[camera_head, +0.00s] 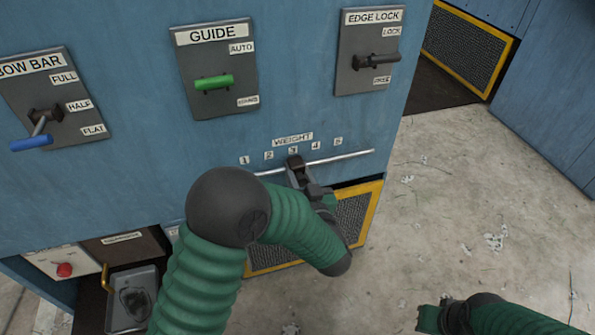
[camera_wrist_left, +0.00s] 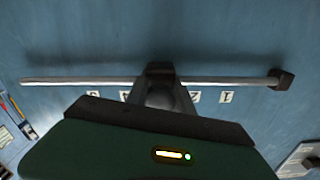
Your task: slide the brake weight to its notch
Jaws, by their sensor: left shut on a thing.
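The brake weight is a small dark block (camera_head: 294,162) on a thin metal rod (camera_head: 345,156), under the WEIGHT scale (camera_head: 292,139) on the blue panel. It sits just below the number 3. My left gripper (camera_head: 298,170) is shut on it from below and hides part of it. In the left wrist view the dark block (camera_wrist_left: 160,68) sits on the rod (camera_wrist_left: 70,81), between labels 2 and 4, with label 3 hidden. My right gripper (camera_head: 440,318) is low at the right, over the floor, away from the panel; its jaws are unclear.
Above are the BOW BAR lever (camera_head: 35,140), the green GUIDE handle (camera_head: 214,82) and the EDGE LOCK handle (camera_head: 376,61). A grey tray (camera_head: 120,329) and a red knob (camera_head: 65,269) are at lower left. A yellow-framed mesh (camera_head: 374,200) lies below the rod. Concrete floor at right is clear.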

